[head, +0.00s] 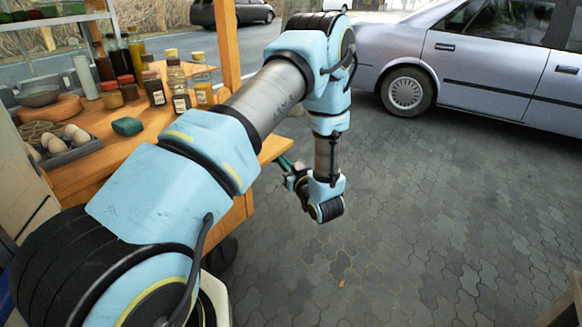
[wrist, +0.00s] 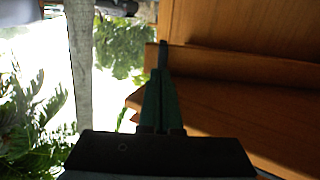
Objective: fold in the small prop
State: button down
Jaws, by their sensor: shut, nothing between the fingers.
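My gripper (head: 285,161) has green fingers and is beside the right end of the wooden counter (head: 262,158) in the head view. In the wrist view my gripper (wrist: 162,58) is shut and empty, with its fingertips at the left edge of some brown wooden boards (wrist: 235,68). I cannot tell whether the fingers touch the wood. I cannot make out the small prop for certain in either view; it may be one of these boards or hidden behind my arm or under the counter.
The paved ground (head: 440,210) to the right is clear up to a silver car (head: 480,65).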

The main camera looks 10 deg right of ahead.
jog(key=shift+x, duration=1)
jog(key=shift+w, duration=0.1)
